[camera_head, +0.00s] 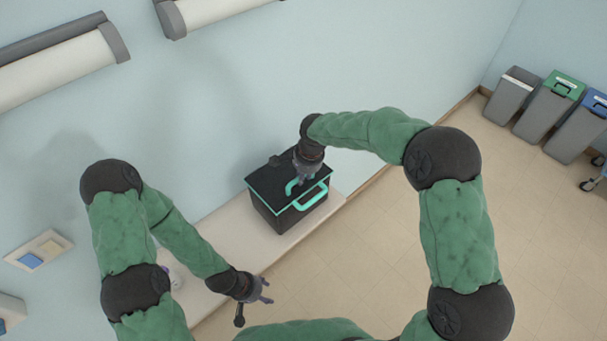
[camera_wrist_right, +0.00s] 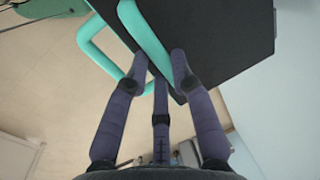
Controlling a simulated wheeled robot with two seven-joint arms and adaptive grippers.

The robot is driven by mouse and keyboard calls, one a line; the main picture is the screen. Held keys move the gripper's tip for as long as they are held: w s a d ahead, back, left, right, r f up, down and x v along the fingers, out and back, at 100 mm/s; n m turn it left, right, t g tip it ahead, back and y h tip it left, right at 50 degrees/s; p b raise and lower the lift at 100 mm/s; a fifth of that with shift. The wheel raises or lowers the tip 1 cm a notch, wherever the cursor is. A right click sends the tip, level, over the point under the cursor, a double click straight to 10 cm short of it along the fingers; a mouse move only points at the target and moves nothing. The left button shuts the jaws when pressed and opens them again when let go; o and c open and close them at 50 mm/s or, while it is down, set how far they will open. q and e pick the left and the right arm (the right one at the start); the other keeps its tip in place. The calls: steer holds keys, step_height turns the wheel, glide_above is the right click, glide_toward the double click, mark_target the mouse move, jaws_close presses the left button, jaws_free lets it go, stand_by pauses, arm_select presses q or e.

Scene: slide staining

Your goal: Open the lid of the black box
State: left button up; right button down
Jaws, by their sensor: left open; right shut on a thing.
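The black box (camera_head: 285,215) with teal edging stands on a pale counter, its lid (camera_head: 268,180) lying flat on top and looking closed. A teal handle (camera_head: 293,187) is on the lid, and a larger teal loop (camera_head: 312,198) is on the front. My right gripper (camera_head: 305,177) comes down over the lid and is shut on the lid handle. In the right wrist view the gripper's fingers (camera_wrist_right: 160,60) close around the teal bar (camera_wrist_right: 146,32), beside the front loop (camera_wrist_right: 92,52). My left gripper (camera_head: 262,290) is open and empty, away from the box near the counter's front edge.
The pale counter (camera_head: 235,235) runs along the wall, with clear room left of the box. A small whitish item (camera_head: 176,277) is partly hidden behind my left arm. Several bins (camera_head: 545,108) stand on the floor at far right.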

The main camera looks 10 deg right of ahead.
steer(key=shift+r, duration=0.1)
steer(key=shift+w+a+r+g+p, duration=0.15)
steer(key=shift+w+r+g+p, duration=0.05)
steer(key=shift+r+p, duration=0.25)
steer(key=shift+w+a+r+g+p, duration=0.15)
steer(key=shift+w+r+g+p, duration=0.05)
steer(key=shift+r+p, duration=0.2)
steer(key=shift+w+a+r+g+h+p, duration=0.3)
steer(key=shift+r+g+h+p, duration=0.1)
steer(key=shift+r+p, duration=0.15)
steer(key=shift+w+a+r+g+h+p, duration=0.15)
steer(key=shift+w+r+g+h+p, duration=0.15)
steer(key=shift+r+h+p, duration=0.15)
steer(key=shift+w+a+r+p, duration=0.4)
steer(key=shift+w+a+r, duration=0.25)
steer(key=shift+w+r, duration=0.3)
steer(key=shift+w+a+r+p, duration=0.35)
steer(key=shift+w+a+r, duration=0.4)
steer(key=shift+r, duration=0.25)
